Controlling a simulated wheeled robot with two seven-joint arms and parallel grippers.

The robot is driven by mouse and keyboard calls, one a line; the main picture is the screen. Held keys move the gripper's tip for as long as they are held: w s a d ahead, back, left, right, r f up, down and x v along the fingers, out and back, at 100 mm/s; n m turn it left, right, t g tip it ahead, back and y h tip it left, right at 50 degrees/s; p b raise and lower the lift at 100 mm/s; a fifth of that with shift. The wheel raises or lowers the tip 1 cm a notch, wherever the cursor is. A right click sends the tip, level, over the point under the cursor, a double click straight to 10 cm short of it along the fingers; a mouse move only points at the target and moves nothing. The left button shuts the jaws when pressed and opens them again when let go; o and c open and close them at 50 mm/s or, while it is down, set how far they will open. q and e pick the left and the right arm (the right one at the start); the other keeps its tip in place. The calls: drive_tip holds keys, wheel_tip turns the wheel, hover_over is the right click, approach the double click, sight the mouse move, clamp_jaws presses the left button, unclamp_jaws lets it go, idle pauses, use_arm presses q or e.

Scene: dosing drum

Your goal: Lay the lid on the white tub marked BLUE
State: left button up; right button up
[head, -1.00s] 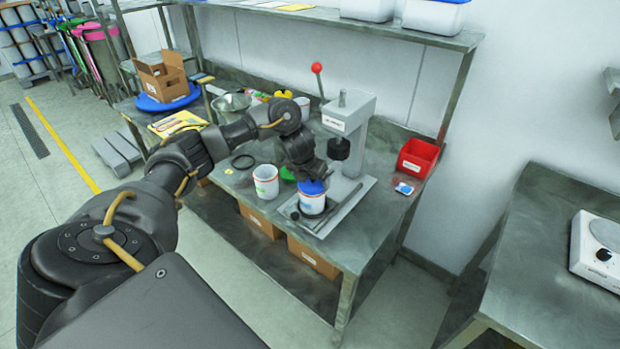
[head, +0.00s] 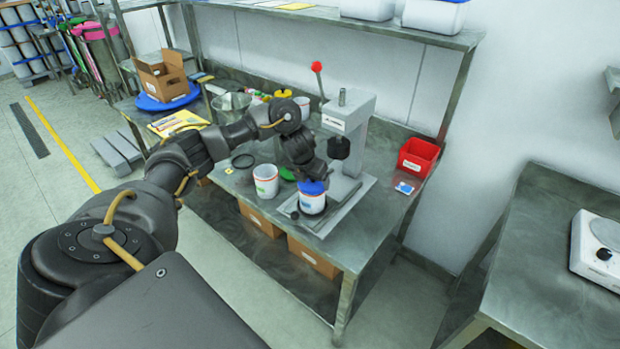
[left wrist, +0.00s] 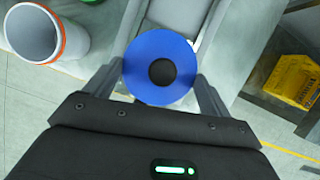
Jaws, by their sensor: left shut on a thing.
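The white tub with a blue label (head: 312,205) stands upright on the base plate of the bench press. The blue lid (head: 311,187) is right over its mouth, roughly level; I cannot tell whether it rests on the rim. My left gripper (head: 309,179) is above the tub, shut on the lid. In the left wrist view the lid (left wrist: 160,52) is a round blue disc with a dark centre, between the two fingers (left wrist: 160,85), and it hides the tub below. My right gripper is in neither view.
An open white tub with an orange band (head: 266,182) stands left of the lidded one, with a green lid (head: 287,174) behind. The press (head: 348,125) with its dark plunger rises close behind my gripper. A red bin (head: 417,157) is at the right; the bench front is clear.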

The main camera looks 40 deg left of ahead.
use_arm(q)
drive_tip(key=shift+f, duration=0.2)
idle(0.6)
drive_tip(key=o, duration=0.9)
drive_tip(key=shift+c, duration=0.2)
drive_tip(key=shift+r+p, duration=3)
drive_tip(key=shift+r, duration=0.55)
